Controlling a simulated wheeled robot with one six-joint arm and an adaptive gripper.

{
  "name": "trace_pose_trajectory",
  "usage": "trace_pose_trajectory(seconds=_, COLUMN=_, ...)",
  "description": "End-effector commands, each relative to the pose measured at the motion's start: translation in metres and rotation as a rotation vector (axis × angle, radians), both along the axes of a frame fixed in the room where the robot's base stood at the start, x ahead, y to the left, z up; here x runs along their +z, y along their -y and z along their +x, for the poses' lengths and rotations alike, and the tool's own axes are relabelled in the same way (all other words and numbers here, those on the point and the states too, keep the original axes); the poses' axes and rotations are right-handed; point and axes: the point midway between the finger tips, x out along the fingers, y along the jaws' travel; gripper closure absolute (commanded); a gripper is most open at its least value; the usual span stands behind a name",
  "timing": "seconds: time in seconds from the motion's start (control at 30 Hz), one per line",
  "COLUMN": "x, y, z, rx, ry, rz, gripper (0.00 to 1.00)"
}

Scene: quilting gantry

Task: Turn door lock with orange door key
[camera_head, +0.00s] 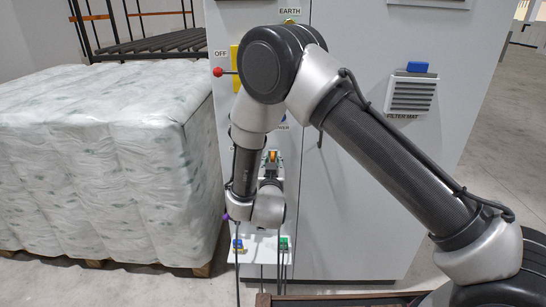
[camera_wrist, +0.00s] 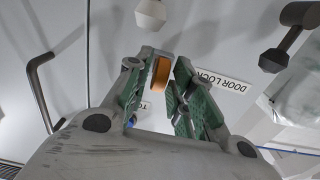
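The orange door key (camera_wrist: 161,75) shows its orange grip between my fingertips in the wrist view. My gripper (camera_wrist: 166,70) has green pads and looks shut on the key, with the fingers close at its sides. In the head view, the orange key (camera_head: 272,156) shows small at my gripper (camera_head: 271,163), in front of the grey cabinet. The DOOR LOCK label (camera_wrist: 222,81) is beside the right finger, upside down, on the white panel. The lock itself is hidden behind the key and fingers, so I cannot tell whether the key is in it.
A small white shelf (camera_head: 259,254) below my wrist carries a blue item (camera_head: 238,245) and a green item (camera_head: 283,243). A wrapped pallet stack (camera_head: 105,150) stands close on the left.

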Motion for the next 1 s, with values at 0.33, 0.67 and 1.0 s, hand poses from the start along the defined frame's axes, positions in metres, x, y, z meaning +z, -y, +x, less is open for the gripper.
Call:
trace_pose_trajectory(seconds=0.33, x=0.0001, y=-0.0001, z=-0.0002, rx=0.000, ry=0.003, rz=0.076, gripper=1.00)
trace_pose_trajectory(seconds=0.67, x=0.0002, y=-0.0002, z=-0.0002, rx=0.000, ry=0.009, rz=0.334, gripper=1.00)
trace_pose_trajectory(seconds=1.0, x=0.0003, y=-0.0004, z=-0.0002, rx=0.000, ry=0.015, rz=0.518, gripper=1.00)
